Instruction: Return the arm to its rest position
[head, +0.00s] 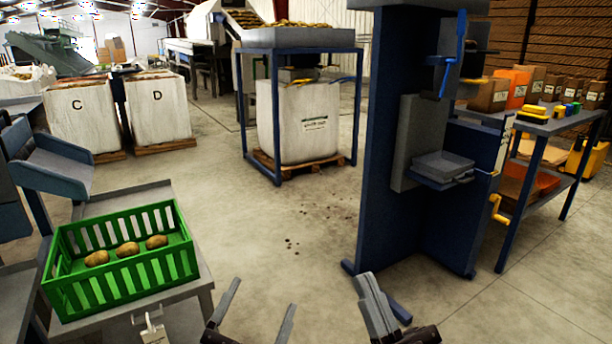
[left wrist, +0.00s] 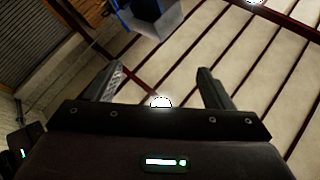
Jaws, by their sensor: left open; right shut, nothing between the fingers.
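My left gripper (head: 256,306) is at the bottom of the head view, its two fingers spread apart with nothing between them. In the left wrist view my left gripper (left wrist: 157,82) also shows open and empty, with the ceiling behind its fingers. My right gripper (head: 374,304) is at the bottom, right of the left one, with its fingers together and empty. Both grippers appear in front of bare floor and touch nothing that I can see. Most of both arms is out of view.
A green crate (head: 128,284) with several potatoes (head: 127,249) stands on a grey table (head: 208,290) at the left, near my left gripper. A tall blue stand (head: 398,215) rises at the right. Open concrete floor (head: 290,240) lies between them.

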